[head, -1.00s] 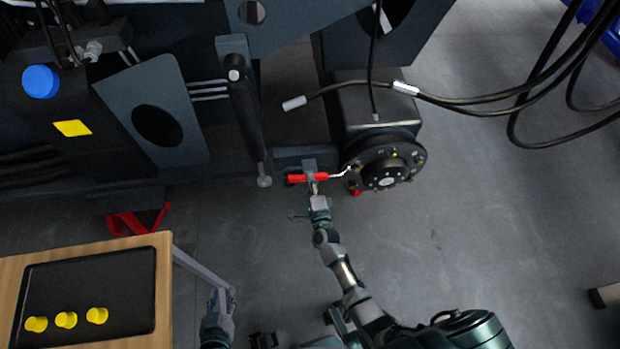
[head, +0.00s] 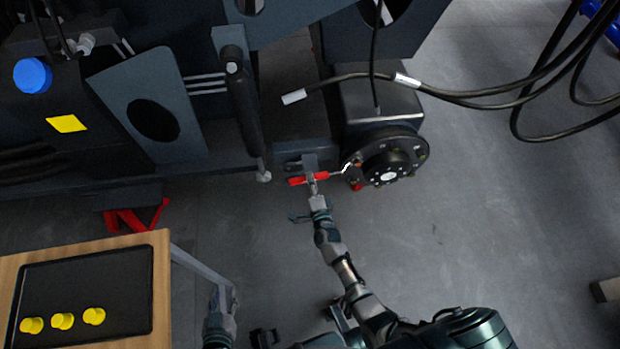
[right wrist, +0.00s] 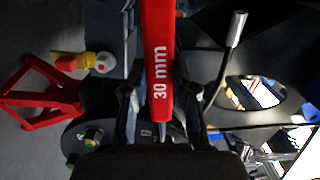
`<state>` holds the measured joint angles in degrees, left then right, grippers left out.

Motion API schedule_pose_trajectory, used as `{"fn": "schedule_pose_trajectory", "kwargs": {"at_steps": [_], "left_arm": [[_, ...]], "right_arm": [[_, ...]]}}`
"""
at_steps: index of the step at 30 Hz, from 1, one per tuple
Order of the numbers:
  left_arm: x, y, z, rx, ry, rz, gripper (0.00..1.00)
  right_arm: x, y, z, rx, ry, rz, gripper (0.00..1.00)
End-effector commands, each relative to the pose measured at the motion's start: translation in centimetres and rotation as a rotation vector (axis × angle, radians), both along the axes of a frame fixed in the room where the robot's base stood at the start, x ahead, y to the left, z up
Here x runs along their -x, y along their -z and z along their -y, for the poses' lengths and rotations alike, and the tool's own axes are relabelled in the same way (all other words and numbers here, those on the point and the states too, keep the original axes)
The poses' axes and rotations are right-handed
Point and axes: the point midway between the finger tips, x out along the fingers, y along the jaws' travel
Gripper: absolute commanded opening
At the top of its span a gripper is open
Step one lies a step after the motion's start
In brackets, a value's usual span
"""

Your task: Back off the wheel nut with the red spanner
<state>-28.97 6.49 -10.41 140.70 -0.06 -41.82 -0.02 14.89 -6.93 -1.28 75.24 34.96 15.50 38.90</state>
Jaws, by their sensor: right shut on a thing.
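The red spanner (head: 300,181) has a red handle and a bright metal head. Its head end reaches the left edge of the dark round wheel hub (head: 402,160); I cannot tell whether it sits on a nut. My right gripper (head: 311,176) is shut on the red handle. In the right wrist view the handle (right wrist: 159,60), marked "30 mm", runs between the fingers of my right gripper (right wrist: 163,112). The spanner's head is hidden there. My left gripper (head: 221,297) is low in the head view, beside a grey table leg; its fingers are too small to read.
A wooden table (head: 90,252) with a black tray (head: 85,285) and several yellow caps stands lower left. A black hose (head: 460,95) hangs above the hub. A red stand (head: 125,219) is under the chassis. Floor right of the hub is clear.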

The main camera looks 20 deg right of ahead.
Motion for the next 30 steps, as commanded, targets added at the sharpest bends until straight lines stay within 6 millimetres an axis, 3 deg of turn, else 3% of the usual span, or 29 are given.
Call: {"fn": "schedule_pose_trajectory", "kwargs": {"at_steps": [6, 19, 30], "left_arm": [[0.1, 0.7, 0.0, 0.000, 0.001, -0.007, 0.40], [0.2, 0.8, 0.0, 0.001, 0.000, -0.008, 0.40], [0.4, 1.9, 0.0, 0.000, 0.000, -0.021, 0.40]], "right_arm": [[0.1, 1.3, 0.2, 0.069, 0.000, -0.017, 0.00], [0.1, 1.4, 0.3, 0.088, 0.001, -0.019, 0.00], [0.3, 3.8, 1.2, 0.228, 0.002, -0.053, 0.00]]}}
